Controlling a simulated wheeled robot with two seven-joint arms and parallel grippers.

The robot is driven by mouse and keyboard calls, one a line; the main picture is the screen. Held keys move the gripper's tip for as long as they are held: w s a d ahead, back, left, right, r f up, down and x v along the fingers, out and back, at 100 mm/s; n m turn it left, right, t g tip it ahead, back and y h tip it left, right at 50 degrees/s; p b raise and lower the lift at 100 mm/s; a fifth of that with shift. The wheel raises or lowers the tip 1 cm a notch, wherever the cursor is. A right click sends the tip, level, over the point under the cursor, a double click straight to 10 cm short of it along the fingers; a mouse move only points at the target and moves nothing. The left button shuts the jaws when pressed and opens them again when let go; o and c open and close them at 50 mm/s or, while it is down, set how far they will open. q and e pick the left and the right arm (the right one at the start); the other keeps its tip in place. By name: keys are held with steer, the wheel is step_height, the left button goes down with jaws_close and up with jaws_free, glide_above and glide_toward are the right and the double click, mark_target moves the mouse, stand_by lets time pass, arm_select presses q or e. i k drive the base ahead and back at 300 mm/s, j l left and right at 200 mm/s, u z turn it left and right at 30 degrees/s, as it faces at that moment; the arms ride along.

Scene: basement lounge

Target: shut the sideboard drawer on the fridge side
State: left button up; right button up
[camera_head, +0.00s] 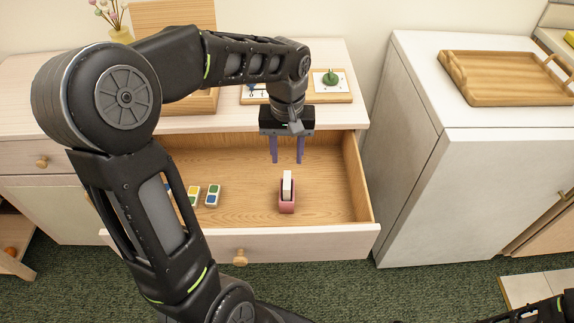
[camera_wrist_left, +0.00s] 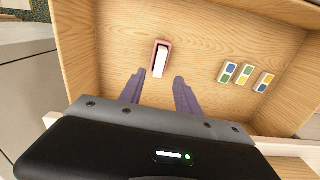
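The sideboard drawer (camera_head: 330,240) on the fridge side is pulled well open; its pale front has a round wooden knob (camera_head: 240,258). My left gripper (camera_head: 287,160) points down over the drawer's interior, fingers apart and empty. Beneath it in the drawer is a small pink holder with a white piece (camera_head: 287,198), also in the left wrist view (camera_wrist_left: 160,60). Small coloured blocks (camera_head: 213,195) lie further left inside, and they also show in the left wrist view (camera_wrist_left: 245,75). My right gripper is not clearly in view; only a dark part of my arm shows at the bottom right.
The white fridge (camera_head: 470,150) stands right of the sideboard with a wooden tray (camera_head: 500,78) on top. The sideboard top (camera_head: 340,115) holds a board with a green knob (camera_head: 331,80) and a vase (camera_head: 121,34). Green carpet (camera_head: 320,290) is clear before the drawer.

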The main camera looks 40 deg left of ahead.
mark_target(332, 218)
steer(key=k, duration=1)
